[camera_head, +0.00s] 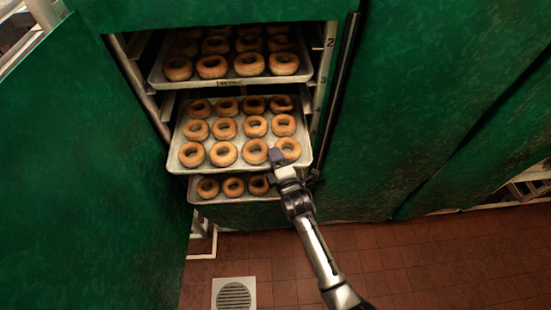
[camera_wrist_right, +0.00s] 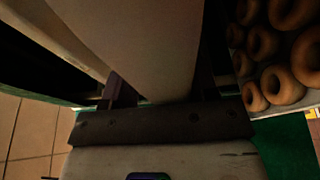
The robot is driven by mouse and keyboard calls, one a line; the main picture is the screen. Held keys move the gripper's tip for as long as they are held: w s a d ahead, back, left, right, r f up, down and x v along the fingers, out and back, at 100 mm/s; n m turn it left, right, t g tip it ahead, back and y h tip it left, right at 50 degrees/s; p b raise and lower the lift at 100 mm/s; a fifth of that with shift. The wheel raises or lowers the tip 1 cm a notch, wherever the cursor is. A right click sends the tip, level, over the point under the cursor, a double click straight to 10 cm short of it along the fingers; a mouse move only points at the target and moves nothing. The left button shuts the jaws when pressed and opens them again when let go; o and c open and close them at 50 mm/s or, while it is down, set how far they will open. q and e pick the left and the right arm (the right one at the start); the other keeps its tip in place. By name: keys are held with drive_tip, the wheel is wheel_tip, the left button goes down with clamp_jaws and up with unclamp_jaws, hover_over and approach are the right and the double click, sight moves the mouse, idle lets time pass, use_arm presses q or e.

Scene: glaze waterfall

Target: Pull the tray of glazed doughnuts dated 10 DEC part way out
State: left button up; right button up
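Trays of glazed doughnuts sit in a green-covered rack. The upper tray (camera_head: 205,83) has a dark handwritten mark on its front rim, too small to read surely. The middle tray (camera_head: 240,166) sticks out of the rack, and I see no date on it. A lower tray (camera_head: 215,199) is partly hidden beneath it. My right gripper (camera_head: 278,160) is at the front right of the middle tray, one dark finger over its rim beside a doughnut. In the right wrist view its fingers (camera_wrist_right: 163,92) stand apart with a pale panel between them; whether they clamp it is unclear. My left gripper is out of view.
A green cover flap (camera_head: 90,160) hangs open at the left. Another green cover (camera_head: 440,100) fills the right. Numbered rails (camera_head: 322,80) line the rack's right side. The tiled floor (camera_head: 400,265) in front is clear, with a drain (camera_head: 233,296) set in it.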

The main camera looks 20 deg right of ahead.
drive_tip(key=o, duration=0.5)
drive_tip(key=shift+c, duration=0.2)
drive_tip(key=shift+s, duration=0.55)
drive_tip(key=s, duration=1.2)
drive_tip(key=shift+s+d+b, duration=0.35)
drive_tip(key=shift+d, duration=0.1)
